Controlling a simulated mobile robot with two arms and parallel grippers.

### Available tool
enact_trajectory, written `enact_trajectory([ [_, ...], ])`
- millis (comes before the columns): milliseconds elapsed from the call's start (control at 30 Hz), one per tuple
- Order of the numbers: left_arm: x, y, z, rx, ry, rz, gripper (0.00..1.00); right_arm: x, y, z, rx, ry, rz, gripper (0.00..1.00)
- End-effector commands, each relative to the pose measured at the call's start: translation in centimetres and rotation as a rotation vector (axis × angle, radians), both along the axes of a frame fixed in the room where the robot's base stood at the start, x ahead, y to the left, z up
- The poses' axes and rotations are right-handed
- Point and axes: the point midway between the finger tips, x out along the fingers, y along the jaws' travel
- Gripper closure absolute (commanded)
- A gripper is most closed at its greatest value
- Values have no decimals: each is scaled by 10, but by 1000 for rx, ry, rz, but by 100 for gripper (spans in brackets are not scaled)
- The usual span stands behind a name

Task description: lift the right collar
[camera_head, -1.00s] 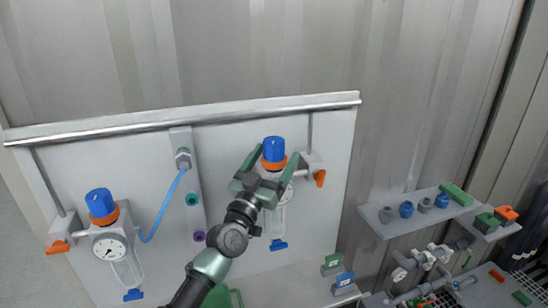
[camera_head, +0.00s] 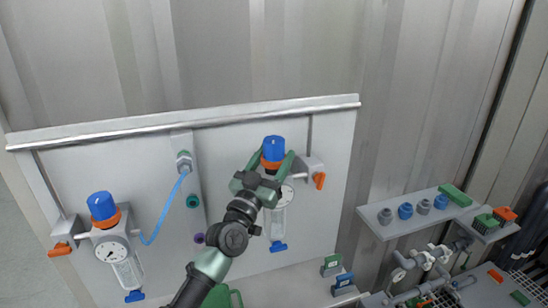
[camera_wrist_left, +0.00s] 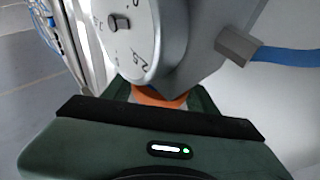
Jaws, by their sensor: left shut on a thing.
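The right collar (camera_head: 270,164) is an orange ring below the blue knob (camera_head: 273,147) of the right regulator on the panel. My left gripper (camera_head: 271,161) is shut on this collar, with one green finger on each side of it. In the left wrist view the orange collar (camera_wrist_left: 158,98) shows partly between the dark gripper body and the round dial gauge (camera_wrist_left: 128,35). The rest of the collar is hidden by the gripper. My right gripper is not in view.
The left regulator has its own orange collar (camera_head: 105,219) and blue knob (camera_head: 101,205). A blue hose (camera_head: 165,208) hangs between the regulators. Orange handles (camera_head: 319,180) flank them. At the right, a shelf (camera_head: 385,230) holds several small fittings.

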Motion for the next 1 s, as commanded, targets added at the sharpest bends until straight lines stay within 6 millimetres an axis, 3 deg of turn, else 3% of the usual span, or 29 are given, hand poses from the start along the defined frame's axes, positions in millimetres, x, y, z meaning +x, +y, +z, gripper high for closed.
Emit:
enact_trajectory([
  [33,0,1,7,-7,-11,2,37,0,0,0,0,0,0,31],
  [100,0,1,7,-7,-12,2,20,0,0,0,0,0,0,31],
  [467,-3,2,2,-5,-6,1,20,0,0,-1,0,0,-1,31],
  [800,-47,25,-20,-6,-7,2,20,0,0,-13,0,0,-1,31],
  [1000,-63,32,-26,-6,-8,1,20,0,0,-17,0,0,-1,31],
])
